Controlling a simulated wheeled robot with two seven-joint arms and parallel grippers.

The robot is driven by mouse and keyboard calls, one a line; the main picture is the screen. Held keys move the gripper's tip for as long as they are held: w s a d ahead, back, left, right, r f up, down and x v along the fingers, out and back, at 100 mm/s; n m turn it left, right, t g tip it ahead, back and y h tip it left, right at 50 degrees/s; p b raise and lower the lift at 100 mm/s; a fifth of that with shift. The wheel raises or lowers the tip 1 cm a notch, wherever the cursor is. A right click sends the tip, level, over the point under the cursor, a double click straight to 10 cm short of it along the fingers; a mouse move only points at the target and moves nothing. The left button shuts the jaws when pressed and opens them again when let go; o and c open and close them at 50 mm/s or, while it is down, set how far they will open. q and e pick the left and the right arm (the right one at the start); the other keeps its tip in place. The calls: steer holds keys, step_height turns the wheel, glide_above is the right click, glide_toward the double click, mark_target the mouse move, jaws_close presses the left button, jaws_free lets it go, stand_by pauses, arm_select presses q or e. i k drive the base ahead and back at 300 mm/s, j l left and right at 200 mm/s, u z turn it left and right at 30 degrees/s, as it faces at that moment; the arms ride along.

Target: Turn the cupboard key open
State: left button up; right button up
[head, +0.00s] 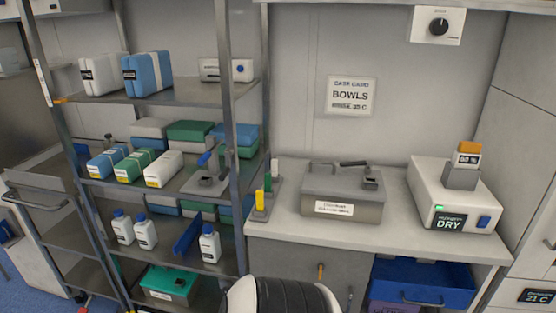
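A grey cupboard door (294,266) is under the counter in the lower middle of the head view. A small orange piece (320,271), which looks like the cupboard key, sits upright on its front. A thin handle-like piece (350,297) shows to its lower right, at the picture's bottom edge. The door looks shut. A black and white part of my own arm covers the door's lower left. Neither of my grippers shows.
The counter (285,228) carries a grey lidded box (342,193) and a white dryer unit (452,195) reading DRY. A blue bin (420,283) stands beside the cupboard on the right. A metal shelf rack (160,188) with packs and bottles stands close on the left.

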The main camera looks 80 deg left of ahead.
mark_target(321, 266)
steer(key=u, duration=3.8)
